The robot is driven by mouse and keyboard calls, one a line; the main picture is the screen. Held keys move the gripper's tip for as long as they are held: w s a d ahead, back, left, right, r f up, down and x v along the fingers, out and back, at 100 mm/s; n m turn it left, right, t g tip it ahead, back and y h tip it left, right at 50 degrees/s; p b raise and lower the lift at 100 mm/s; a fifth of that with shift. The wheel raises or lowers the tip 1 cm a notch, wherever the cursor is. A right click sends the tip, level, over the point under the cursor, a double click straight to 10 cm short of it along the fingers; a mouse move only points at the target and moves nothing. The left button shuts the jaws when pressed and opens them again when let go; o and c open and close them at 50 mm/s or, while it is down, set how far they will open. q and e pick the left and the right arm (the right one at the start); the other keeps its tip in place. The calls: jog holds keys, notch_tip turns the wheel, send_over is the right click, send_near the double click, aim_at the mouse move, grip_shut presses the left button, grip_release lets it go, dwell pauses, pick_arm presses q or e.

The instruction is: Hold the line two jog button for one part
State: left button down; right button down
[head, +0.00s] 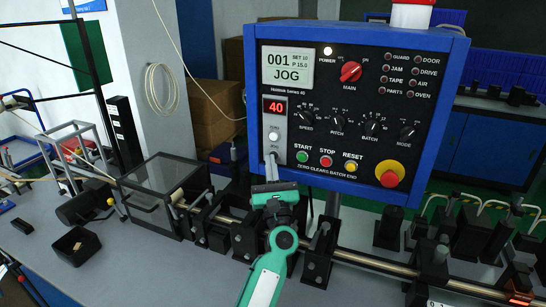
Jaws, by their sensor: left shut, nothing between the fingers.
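The control panel (440,95) stands upright with a blue frame. Its screen (287,68) reads 001, SET 10, P 15.0 and JOG. Below, a narrow grey button module (264,134) has a red display (274,107) reading 40 and a pale round button (274,136). My left gripper (271,160) is shut and empty, its fingertips pointing up at the module's lower end, below the pale button. The fingertips cover that part, and I cannot tell whether they touch a button there. My right gripper is not in view.
START (302,156), STOP (326,161) and RESET (350,166) buttons lie just right of my fingertips. A red emergency stop (389,175) sits farther right. A metal rail (345,257) with black brackets runs below the panel. A clear-sided box (160,190) stands left.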

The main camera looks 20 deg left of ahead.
pick_arm(q)
jog(key=shift+s, duration=0.65)
jog(key=s, duration=0.5)
jog(key=shift+d, duration=0.2)
jog(key=shift+f, duration=0.1)
dwell(0.3)
